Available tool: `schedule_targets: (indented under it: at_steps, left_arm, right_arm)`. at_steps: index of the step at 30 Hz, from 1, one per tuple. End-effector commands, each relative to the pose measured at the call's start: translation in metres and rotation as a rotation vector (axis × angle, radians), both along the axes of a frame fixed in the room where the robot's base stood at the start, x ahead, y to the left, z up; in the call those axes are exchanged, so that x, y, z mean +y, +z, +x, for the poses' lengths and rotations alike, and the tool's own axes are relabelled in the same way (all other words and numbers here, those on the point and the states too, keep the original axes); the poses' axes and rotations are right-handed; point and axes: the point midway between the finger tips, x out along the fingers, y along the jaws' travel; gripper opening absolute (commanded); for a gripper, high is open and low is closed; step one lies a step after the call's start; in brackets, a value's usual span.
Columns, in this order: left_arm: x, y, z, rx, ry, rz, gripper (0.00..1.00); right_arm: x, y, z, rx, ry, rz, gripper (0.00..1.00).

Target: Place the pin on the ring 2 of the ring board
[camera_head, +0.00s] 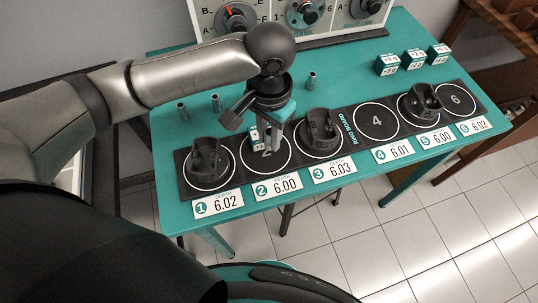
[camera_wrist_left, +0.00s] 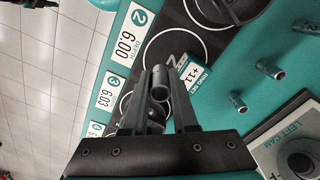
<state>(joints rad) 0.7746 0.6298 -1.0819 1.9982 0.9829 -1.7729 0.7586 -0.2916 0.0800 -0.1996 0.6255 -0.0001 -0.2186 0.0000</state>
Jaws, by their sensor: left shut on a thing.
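The ring board (camera_head: 347,160) is a dark strip with numbered white circles along the table's front. Ring 2 (camera_head: 252,165) is partly hidden in the head view by my left gripper (camera_head: 272,140); it also shows in the wrist view (camera_wrist_left: 182,50). My left gripper is shut on a grey cylindrical pin (camera_wrist_left: 160,84), with its fingers pointing down over the ring 2 area. I cannot tell whether the pin touches the board. A small white-and-teal block (camera_wrist_left: 194,74) lies at the edge of ring 2, beside the fingers. My right gripper is not in view.
Dark pistons stand on ring 1 (camera_head: 206,158), ring 3 (camera_head: 320,130) and ring 5 (camera_head: 421,100). Rings 4 and 6 look empty. Three loose pins stand behind the board, one at far left (camera_head: 181,111). Labelled cubes (camera_head: 413,59) and a dial panel (camera_head: 290,17) are at the back.

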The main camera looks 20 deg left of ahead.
Motion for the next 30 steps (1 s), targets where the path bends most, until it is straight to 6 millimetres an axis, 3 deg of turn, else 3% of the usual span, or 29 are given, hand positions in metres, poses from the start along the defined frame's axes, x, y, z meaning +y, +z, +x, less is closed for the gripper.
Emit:
schedule_targets:
  at_steps: [3,11,18,29,30]
  left_arm:
    - [0.0,-0.022,0.0,0.0,0.0,0.001,0.0]
    - [0.0,-0.041,0.0,0.0,0.0,0.0,0.0]
    - [0.0,-0.074,0.0,0.0,-0.001,0.0,0.0]
    - [0.0,-0.077,0.0,-0.001,-0.001,0.0,0.0]
    - [0.0,-0.077,0.001,-0.002,-0.001,-0.001,0.3]
  right_arm:
    - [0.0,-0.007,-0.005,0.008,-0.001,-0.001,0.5]
    - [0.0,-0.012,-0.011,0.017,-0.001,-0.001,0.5]
    - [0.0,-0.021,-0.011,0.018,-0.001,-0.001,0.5]
    - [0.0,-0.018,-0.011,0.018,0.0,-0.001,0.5]
    - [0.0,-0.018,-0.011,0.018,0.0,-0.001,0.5]
